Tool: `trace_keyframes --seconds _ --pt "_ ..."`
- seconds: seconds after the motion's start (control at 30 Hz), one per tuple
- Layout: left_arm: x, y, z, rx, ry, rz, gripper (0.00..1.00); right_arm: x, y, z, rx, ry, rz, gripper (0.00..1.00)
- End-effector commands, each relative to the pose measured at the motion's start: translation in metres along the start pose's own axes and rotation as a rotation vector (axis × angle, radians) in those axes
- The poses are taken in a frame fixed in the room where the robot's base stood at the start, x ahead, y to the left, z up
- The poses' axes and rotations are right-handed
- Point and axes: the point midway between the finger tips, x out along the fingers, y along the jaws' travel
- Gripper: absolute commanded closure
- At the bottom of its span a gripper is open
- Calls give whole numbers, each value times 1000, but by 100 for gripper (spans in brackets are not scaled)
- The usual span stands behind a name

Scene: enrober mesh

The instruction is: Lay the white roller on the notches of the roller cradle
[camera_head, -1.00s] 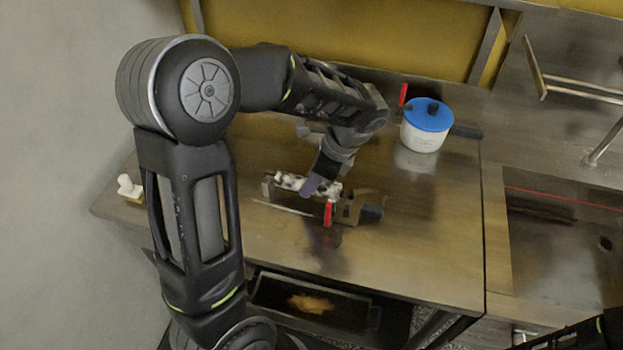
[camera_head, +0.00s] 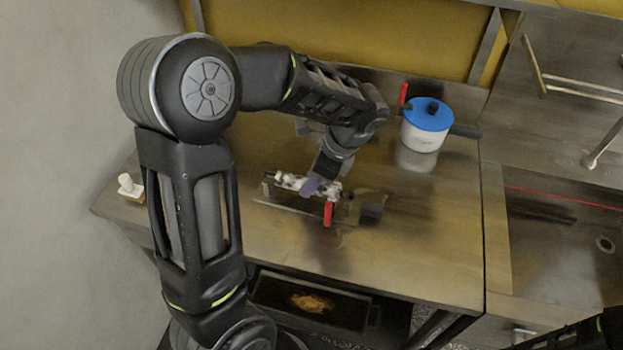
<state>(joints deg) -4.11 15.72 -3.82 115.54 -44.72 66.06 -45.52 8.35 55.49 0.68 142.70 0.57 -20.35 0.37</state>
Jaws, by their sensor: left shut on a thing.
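The white roller (camera_head: 290,182), mottled with dark patches, lies lengthwise at the roller cradle (camera_head: 265,192) on the steel table. My left gripper (camera_head: 312,186) comes down from above and is shut on the roller, right of its middle. The roller is close over or on the cradle's end supports; I cannot tell whether it rests in the notches, as the gripper and arm cover part of it. A red upright piece (camera_head: 328,214) stands at the cradle's right end. My right gripper is not in view.
A white pot with a blue lid (camera_head: 427,120) stands at the back right of the table, a red piece (camera_head: 403,94) beside it. A dark block (camera_head: 371,212) sits right of the cradle. A small white object (camera_head: 130,186) is at the left edge. The front right tabletop is clear.

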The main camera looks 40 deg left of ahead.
Motion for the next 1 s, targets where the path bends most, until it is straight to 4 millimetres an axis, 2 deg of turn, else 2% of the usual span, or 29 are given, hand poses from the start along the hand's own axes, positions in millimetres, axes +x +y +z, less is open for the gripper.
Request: trace_keyframes --seconds 0.93,0.97,1.0 --pt "11 0 -4 0 0 0 100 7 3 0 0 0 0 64" --pt "10 0 -4 0 0 0 67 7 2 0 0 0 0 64" --pt "10 0 -4 0 0 0 63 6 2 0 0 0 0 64"
